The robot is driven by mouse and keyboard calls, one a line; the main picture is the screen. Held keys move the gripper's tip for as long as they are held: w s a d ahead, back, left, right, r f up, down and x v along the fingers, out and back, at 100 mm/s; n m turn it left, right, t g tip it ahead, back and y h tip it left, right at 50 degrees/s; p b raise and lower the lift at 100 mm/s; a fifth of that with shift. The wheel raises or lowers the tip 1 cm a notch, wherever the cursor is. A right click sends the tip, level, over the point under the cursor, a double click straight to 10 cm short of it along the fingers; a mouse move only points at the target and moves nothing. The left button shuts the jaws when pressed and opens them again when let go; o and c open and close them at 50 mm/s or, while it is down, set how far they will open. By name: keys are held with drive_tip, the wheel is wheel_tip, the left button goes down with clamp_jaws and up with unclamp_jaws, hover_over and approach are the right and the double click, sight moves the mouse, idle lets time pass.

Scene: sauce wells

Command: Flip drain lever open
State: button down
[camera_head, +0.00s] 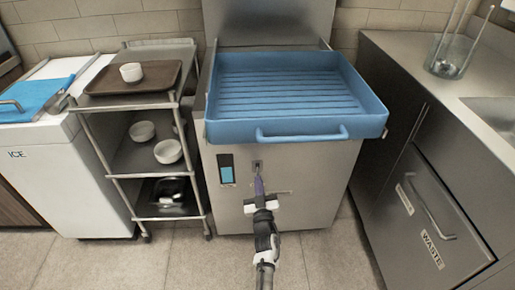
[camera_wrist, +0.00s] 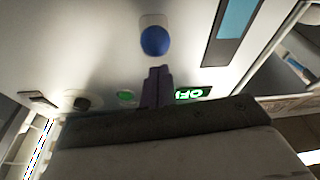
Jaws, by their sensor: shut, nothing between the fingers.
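A round blue knob (camera_wrist: 155,41) sits on a small pale plate on the metal front panel in the wrist view. It looks like the end of the drain lever, but I cannot tell which way the lever is set. In the head view a small dark fitting (camera_head: 257,165) shows on the machine front (camera_head: 310,180), just above my gripper (camera_head: 259,183). My gripper's purple fingers (camera_wrist: 156,84) are shut and empty, pointing at the panel. In the wrist view their tips lie just below the knob, with a small gap in the picture; I cannot tell the depth.
A blue tray (camera_head: 285,131) with a front handle overhangs the panel. A wire-frame cart (camera_head: 110,176) stands left, a counter (camera_head: 440,90) right.

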wheel_tip(320, 180, up, 18)
drive_tip(key=p, duration=0.8)
drive_tip(key=shift+a+r+t+p, duration=0.2)
drive_tip(key=shift+t+p, duration=0.1)
drive_tip(key=shift+p, duration=0.05)
drive_tip(key=shift+s, duration=0.1)
